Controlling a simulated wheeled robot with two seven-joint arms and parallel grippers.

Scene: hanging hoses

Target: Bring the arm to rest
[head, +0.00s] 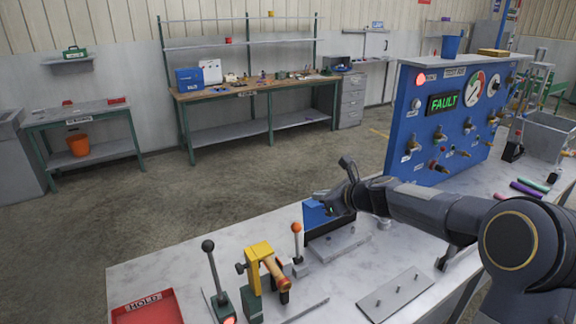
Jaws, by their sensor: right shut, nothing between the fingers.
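My right arm (425,208) comes in from the right and reaches over the grey worktop (190,264). Its gripper (325,197) is at the arm's far end, shut and empty, just above a small blue and black block on a grey plate (338,244). From this view I cannot tell whether it touches the block. My left gripper is not in view.
A blue panel (424,150) with a green FAULT display (443,103) and several valves stands behind my arm. Two levers, a yellow clamp (259,262), a studded plate (394,294) and a red tray (148,309) occupy the front. The floor beyond is clear.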

